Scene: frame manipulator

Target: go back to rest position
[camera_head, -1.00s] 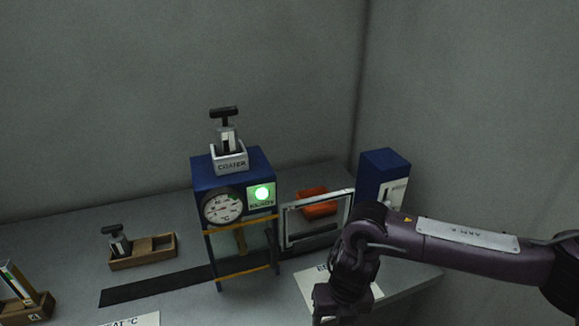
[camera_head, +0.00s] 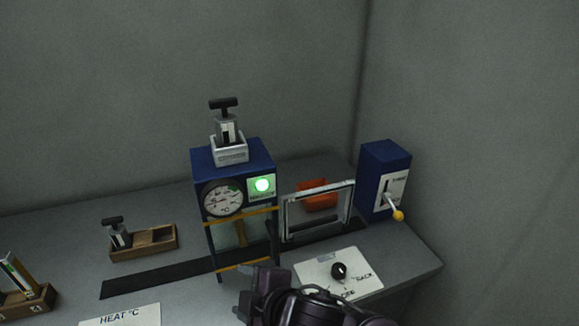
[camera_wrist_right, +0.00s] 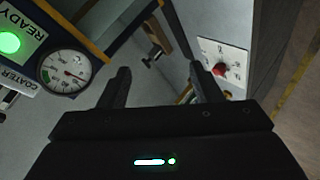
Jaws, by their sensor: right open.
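My right gripper (camera_wrist_right: 160,80) is open in the wrist view, with its two dark fingers apart and nothing between them. In the head view my right arm shows only as dark purple links at the bottom centre, in front of the blue coater. My left gripper is in neither view. The coater (camera_head: 206,159) has a gauge (camera_head: 223,199) and a lit green lamp (camera_head: 263,185), which also show in the wrist view.
A lever box (camera_head: 372,165) with a yellow-tipped lever stands right, behind a white dial plate (camera_head: 318,267). A clear framed panel (camera_head: 287,220) stands beside the coater. A wooden tray (camera_head: 150,252) sits left. The wall space above is free.

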